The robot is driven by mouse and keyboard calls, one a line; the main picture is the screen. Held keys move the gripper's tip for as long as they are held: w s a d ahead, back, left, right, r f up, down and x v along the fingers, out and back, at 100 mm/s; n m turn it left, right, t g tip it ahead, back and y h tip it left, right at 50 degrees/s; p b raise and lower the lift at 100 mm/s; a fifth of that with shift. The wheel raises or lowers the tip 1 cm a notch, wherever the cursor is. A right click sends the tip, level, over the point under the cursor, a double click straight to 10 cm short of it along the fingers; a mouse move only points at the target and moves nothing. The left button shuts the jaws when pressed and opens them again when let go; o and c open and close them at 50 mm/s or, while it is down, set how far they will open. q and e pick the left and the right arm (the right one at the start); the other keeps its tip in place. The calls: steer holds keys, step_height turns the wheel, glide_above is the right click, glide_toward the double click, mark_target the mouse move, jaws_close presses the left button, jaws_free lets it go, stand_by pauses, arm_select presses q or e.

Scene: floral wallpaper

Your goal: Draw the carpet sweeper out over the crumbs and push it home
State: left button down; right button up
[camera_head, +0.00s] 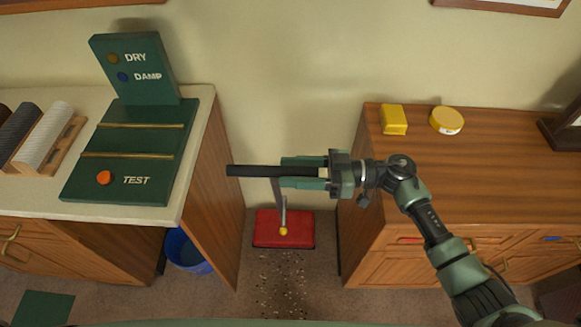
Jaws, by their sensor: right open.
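The carpet sweeper has a red head (284,230) on the floor in the gap between the two cabinets. Its pole rises from a yellow joint to a black crossbar handle (250,171). My right gripper (290,172) comes in from the right. It is open, with one green finger on each side of the handle's right part. I cannot tell if the fingers touch it. Crumbs (283,285) lie scattered on the brown carpet in front of the red head. My left gripper is not in view.
A wooden cabinet (480,180) stands right, with a yellow box (393,120) and round tin (447,121). A blue bin (187,255) is below left.

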steer(key=shift+a, duration=0.2)
jaws_close()
stand_by(1.4)
